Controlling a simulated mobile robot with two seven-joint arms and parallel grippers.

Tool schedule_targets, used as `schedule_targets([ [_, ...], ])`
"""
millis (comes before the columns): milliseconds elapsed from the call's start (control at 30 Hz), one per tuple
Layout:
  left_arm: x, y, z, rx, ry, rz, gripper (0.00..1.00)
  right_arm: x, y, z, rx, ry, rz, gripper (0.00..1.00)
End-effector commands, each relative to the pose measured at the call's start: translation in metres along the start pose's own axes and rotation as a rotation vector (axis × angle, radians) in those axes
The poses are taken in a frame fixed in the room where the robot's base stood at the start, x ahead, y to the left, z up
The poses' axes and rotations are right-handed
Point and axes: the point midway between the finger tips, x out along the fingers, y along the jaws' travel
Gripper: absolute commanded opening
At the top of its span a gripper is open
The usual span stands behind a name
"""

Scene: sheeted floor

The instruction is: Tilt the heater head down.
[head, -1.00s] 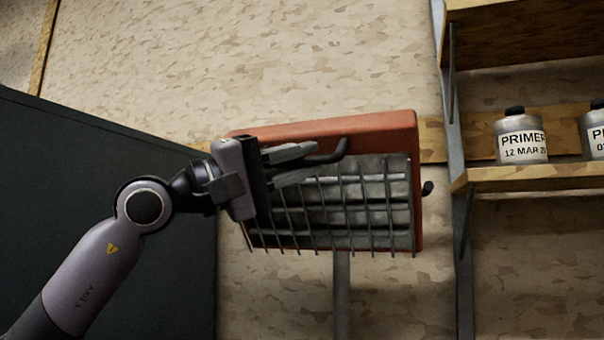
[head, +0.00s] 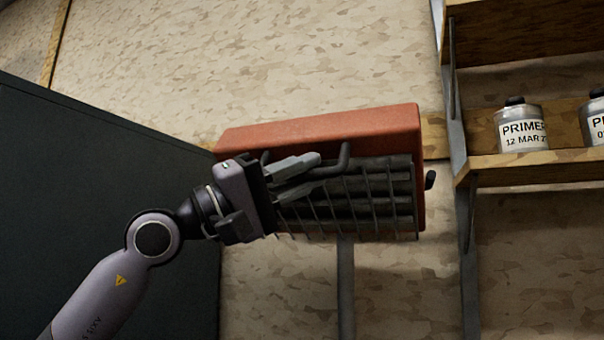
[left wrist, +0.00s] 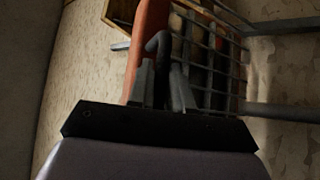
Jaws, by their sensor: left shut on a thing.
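The heater head (head: 322,130) is an orange-red box with a dark wire grille (head: 365,198) on its front, borne on a grey post (head: 346,285). Its top face shows broadly and the grille faces forward and down. A dark bar handle (head: 343,158) runs across the front near the upper edge. My left gripper (head: 308,168) is in front of the grille, shut on the handle. In the left wrist view the fingers (left wrist: 163,90) close around the dark handle (left wrist: 157,45), beside the grille (left wrist: 215,60). My right gripper is not in view.
A dark panel (head: 100,190) stands at the left, close to my left arm. At the right, wooden shelves (head: 530,165) on a metal upright hold primer cans (head: 522,127). A small dark knob (head: 430,179) sits on the heater's right side. A patterned wall is behind.

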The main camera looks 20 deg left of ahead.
Motion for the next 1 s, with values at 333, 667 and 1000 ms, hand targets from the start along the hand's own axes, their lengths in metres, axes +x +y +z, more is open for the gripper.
schedule_targets([
  [333,0.0,-0.002,0.001,-0.002,-0.002,-0.005,0.39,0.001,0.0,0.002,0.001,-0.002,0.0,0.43],
  [667,-0.023,-0.004,0.0,0.0,0.001,-0.006,0.39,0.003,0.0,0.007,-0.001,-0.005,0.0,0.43],
  [1000,-0.068,-0.003,0.001,-0.002,-0.001,-0.007,0.39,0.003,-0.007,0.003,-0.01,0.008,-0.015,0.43],
])
